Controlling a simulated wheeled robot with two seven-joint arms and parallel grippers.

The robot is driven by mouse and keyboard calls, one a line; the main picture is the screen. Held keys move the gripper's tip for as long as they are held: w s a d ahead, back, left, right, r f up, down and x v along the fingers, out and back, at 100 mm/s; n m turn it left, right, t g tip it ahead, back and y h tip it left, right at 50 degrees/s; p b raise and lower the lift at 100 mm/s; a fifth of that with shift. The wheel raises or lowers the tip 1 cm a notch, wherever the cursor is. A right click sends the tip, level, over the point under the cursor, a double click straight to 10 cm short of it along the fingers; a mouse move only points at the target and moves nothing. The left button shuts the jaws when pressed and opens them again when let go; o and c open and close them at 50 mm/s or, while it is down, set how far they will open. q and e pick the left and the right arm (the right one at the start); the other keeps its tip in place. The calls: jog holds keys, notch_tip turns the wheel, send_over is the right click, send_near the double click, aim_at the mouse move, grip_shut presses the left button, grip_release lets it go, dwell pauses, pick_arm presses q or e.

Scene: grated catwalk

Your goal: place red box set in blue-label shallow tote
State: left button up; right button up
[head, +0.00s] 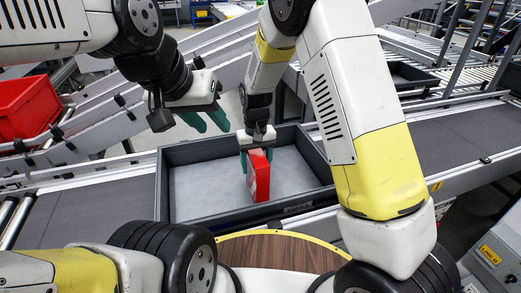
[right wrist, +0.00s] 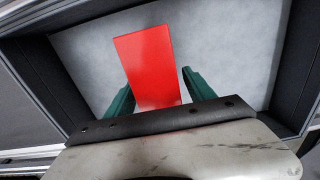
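The red box set (head: 258,176) stands on edge inside a dark shallow tote (head: 163,195) with a pale grey floor, right of its middle. A small bluish mark shows on the tote's near wall; I cannot read it as a label. My right gripper (head: 257,155) points down over the box. In the right wrist view, the red box (right wrist: 150,65) lies between the green fingers, with a narrow gap at the right finger, so the gripper looks open around it. My left gripper (head: 207,121) hangs open and empty over the tote's far left side.
The tote sits on a grey conveyor (head: 465,133) with metal side rails. A red bin (head: 28,105) is at the far left. Another dark tray (head: 408,75) is at the back right. The tote's left floor is clear.

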notch_tip(320, 180, up, 12)
jog(key=shift+r, duration=0.2)
jog(key=s+d+r+m+t+y, duration=0.1)
jog(key=s+d+r+y, duration=0.1)
jog(key=d+r, duration=0.5)
jog(key=s+d+r+m+t, duration=0.1)
jog(key=s+d+r+t, duration=0.1)
jog(key=s+d, duration=0.5)
jog(key=s+d+r+m+t, duration=0.2)
jog(key=s+d+r, duration=0.3)
jog(key=s, duration=0.5)
jog(key=d+t, duration=0.1)
jog(key=d, duration=0.1)
jog(key=shift+s+d+r, duration=0.25)
jog(key=shift+d+r, duration=0.05)
jog(key=shift+d, duration=0.05)
jog(key=shift+c, duration=0.2)
